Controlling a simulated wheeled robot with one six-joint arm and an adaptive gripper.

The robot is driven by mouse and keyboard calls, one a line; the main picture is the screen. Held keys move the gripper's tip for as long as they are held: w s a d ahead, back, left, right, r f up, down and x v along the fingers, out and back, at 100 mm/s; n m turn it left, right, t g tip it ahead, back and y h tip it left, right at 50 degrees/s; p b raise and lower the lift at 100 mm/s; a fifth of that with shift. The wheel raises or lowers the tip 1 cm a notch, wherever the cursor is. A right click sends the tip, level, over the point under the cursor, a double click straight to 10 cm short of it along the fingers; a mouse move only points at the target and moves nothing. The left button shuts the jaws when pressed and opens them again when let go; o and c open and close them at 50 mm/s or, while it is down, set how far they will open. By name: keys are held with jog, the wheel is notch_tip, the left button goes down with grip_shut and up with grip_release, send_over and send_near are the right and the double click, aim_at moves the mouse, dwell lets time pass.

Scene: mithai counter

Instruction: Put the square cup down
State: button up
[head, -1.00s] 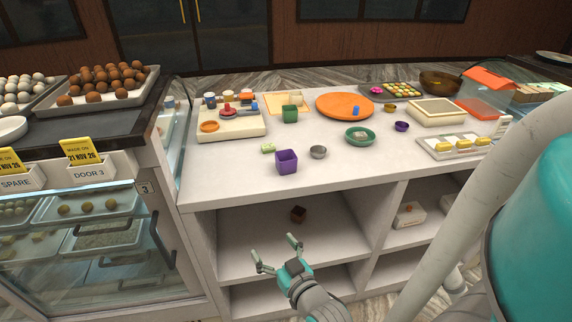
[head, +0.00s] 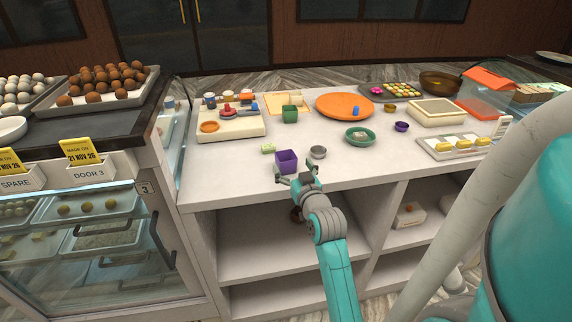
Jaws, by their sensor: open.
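A purple square cup (head: 287,160) stands upright near the front edge of the counter. My gripper (head: 296,172) is open and empty, just at the near side of this cup. Its fingers overlap the cup's lower part in the picture, and I cannot tell whether they touch it. A green square cup (head: 290,115) stands farther back on the counter. A small brown square object (head: 296,215) sits on the shelf below, partly hidden behind my arm.
A small metal bowl (head: 318,152) stands close to the right of the purple cup, and a pale green block (head: 268,148) lies to its left. A green bowl (head: 360,136) and an orange round board (head: 345,106) are farther off. The counter's front left is clear.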

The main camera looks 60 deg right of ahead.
aim_at(289, 162)
jog(key=shift+f+x, duration=0.2)
jog(key=shift+x, duration=1.35)
jog(key=shift+f+x, duration=0.2)
jog(key=shift+x, duration=1.35)
jog(key=c, duration=1.2)
jog(key=shift+o, duration=0.2)
jog(key=shift+s+a+r, duration=0.1)
jog(key=shift+s+a+r, duration=0.3)
jog(key=shift+r, duration=0.15)
jog(key=s+a+r, duration=0.7)
jog(key=s+a, duration=0.1)
jog(key=s, duration=0.1)
jog(key=shift+s+a, duration=0.3)
jog(key=shift+a, duration=0.1)
